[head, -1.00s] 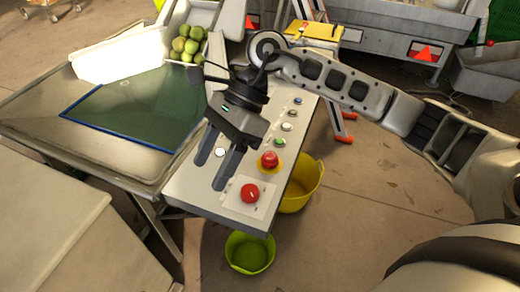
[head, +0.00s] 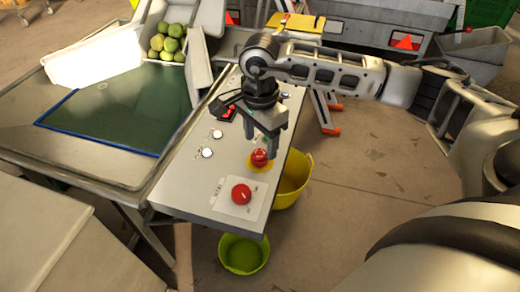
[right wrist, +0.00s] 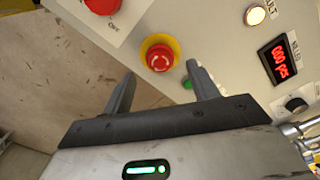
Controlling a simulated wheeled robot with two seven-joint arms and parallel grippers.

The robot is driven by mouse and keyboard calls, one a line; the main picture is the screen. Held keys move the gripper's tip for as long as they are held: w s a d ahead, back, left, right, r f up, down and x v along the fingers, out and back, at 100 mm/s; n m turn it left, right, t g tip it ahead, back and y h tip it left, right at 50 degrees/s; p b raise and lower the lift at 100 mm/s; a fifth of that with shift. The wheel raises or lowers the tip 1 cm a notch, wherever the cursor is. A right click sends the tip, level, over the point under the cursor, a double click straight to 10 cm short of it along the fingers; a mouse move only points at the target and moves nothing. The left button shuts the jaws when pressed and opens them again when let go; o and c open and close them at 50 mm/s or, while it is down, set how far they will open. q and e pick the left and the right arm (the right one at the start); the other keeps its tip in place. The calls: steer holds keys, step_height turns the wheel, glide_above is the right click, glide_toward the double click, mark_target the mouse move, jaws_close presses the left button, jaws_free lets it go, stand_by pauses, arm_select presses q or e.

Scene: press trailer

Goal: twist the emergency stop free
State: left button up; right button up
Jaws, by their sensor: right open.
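The emergency stop is a red mushroom button on a yellow disc (head: 260,158), on the sloping grey control panel (head: 185,190). In the right wrist view the red button (right wrist: 159,58) shows its arrow marks and lies just beyond and between the fingertips. My right gripper (head: 260,150) is open above the button, its fingers pointing down; it also shows in the right wrist view (right wrist: 160,76). I cannot tell whether the fingers touch the button. A second red knob (head: 241,194) sits on a white plate nearer the panel's front edge. My left gripper is out of view.
White lamps (head: 207,153), a red digital display (right wrist: 281,61) and a green button (right wrist: 187,85) share the panel. A yellow tub (head: 294,185) and a green tub (head: 243,254) stand below. Green fruit (head: 167,42) lies in a chute at the back left.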

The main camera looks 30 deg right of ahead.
mark_target(260, 153)
steer(key=shift+f, duration=2.15)
steer(key=c, duration=1)
steer(key=shift+m, duration=0.3)
steer(key=m+b, duration=0.1)
steer(key=m, duration=0.2)
steer(key=shift+m+b, duration=0.6)
steer(key=shift+m, duration=1.4)
steer(key=shift+r, duration=0.1)
